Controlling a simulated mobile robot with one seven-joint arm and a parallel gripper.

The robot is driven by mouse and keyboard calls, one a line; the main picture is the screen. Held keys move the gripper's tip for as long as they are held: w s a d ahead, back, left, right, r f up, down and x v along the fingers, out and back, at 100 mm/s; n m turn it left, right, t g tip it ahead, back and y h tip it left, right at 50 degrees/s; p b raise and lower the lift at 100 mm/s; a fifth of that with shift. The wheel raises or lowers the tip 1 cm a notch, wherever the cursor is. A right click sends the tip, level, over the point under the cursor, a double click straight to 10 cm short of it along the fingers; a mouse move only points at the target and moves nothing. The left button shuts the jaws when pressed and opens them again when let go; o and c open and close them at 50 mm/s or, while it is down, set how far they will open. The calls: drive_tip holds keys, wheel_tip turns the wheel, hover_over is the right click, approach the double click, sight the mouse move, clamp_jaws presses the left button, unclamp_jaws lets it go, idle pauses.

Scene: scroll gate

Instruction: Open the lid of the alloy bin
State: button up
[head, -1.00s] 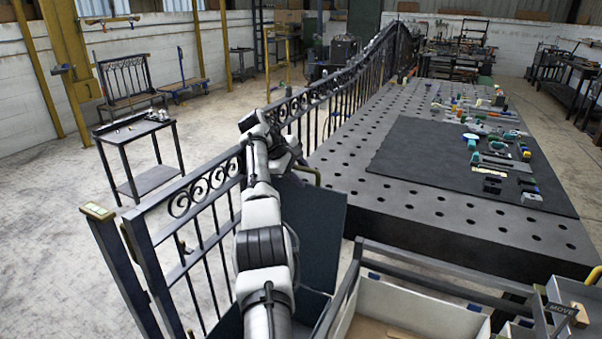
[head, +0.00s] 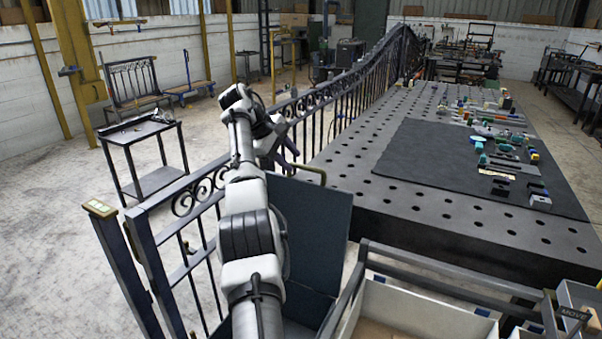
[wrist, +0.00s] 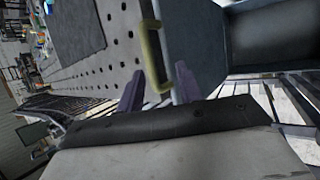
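The alloy bin's dark blue-grey lid (head: 312,228) stands raised, roughly upright, in the head view. Its open bin (head: 302,327) is below, partly hidden by my arm. A brass handle (head: 313,172) is at the lid's top edge. My gripper (head: 289,157) is just left of the handle, its purple fingers apart. In the wrist view, my gripper (wrist: 158,72) is open, with the brass handle (wrist: 152,45) just beyond and between the fingertips. The lid (wrist: 195,45) is beside it. I cannot tell whether a finger touches the lid or handle.
A scrolled iron gate (head: 200,195) runs along my left side and behind the gripper. A perforated steel table (head: 380,205) with a dark mat and small parts is to the right. A pale open box (head: 420,315) stands right of the bin. A small table (head: 150,150) stands left.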

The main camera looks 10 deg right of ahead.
drive_tip(key=v, duration=0.5)
drive_tip(key=shift+r+p, duration=0.1)
drive_tip(key=shift+p, duration=0.2)
drive_tip(key=shift+a, duration=0.1)
